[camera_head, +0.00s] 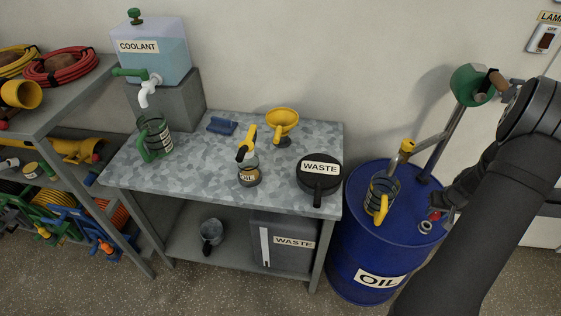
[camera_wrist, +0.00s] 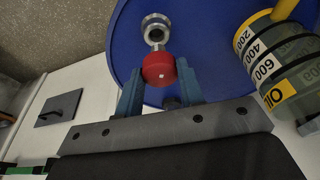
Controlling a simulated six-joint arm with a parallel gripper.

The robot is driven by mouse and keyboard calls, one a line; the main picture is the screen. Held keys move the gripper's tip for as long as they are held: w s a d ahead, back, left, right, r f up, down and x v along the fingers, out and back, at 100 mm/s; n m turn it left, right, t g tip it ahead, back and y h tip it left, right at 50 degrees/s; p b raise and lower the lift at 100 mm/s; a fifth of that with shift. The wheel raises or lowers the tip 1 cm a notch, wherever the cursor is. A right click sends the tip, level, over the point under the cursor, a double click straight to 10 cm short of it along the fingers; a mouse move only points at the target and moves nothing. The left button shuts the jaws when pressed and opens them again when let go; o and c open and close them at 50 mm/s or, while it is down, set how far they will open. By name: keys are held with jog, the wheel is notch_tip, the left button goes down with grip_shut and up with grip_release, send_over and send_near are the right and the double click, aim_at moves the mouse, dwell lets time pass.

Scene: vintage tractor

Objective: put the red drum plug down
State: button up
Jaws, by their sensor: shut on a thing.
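The red drum plug (camera_wrist: 158,71) is held between the blue fingertips of my gripper (camera_wrist: 157,82) in the wrist view. It also shows as a small red spot (camera_head: 436,215) in the head view. My gripper is shut on it, over the top of the blue oil drum (camera_head: 352,228). A round silver metal fitting (camera_wrist: 155,24) lies just beyond the plug in the wrist view. In the head view the same fitting (camera_head: 425,227) is on the drum top near its front right edge. I cannot tell whether the plug touches the drum.
The metal workbench (camera_head: 205,172) at left holds a black waste pan (camera_head: 319,173), a yellow funnel (camera_head: 282,122) and an oil can (camera_head: 249,170).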

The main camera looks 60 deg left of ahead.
jog(key=s+a+r+n+g, duration=0.1)
jog(key=s+a+r+n, duration=0.4)
jog(key=s+a+r, duration=0.75)
jog(key=shift+y, duration=0.4)
jog(key=s+a+r, duration=0.1)
jog(key=s+a, duration=0.1)
jog(key=a, duration=0.4)
jog(key=s+a+r, duration=0.1)
jog(key=s+a, duration=0.2)
jog(key=a, duration=0.4)
jog(key=s+a+r, duration=0.1)
jog(key=s+a, duration=0.2)
jog(key=a, duration=0.3)
jog(key=shift+a+r, duration=0.25)
jog(key=shift+r, duration=0.05)
jog(key=s+a+r, duration=0.5)
jog(key=s+a, duration=0.5)
jog(key=s+a+r, duration=0.5)
jog(key=s+a, duration=0.4)
jog(key=s, duration=0.1)
jog(key=n+g, duration=0.1)
jog(key=n, duration=0.4)
send_over(219, 176)
jog(key=d+f+x, duration=0.1)
jog(key=d+x, duration=0.2)
jog(key=x, duration=1)
jog(key=shift+d+x, duration=0.15)
jog(key=shift+x, duration=0.7)
jog(key=shift+d+x, duration=0.15)
jog(key=shift+x, duration=0.7)
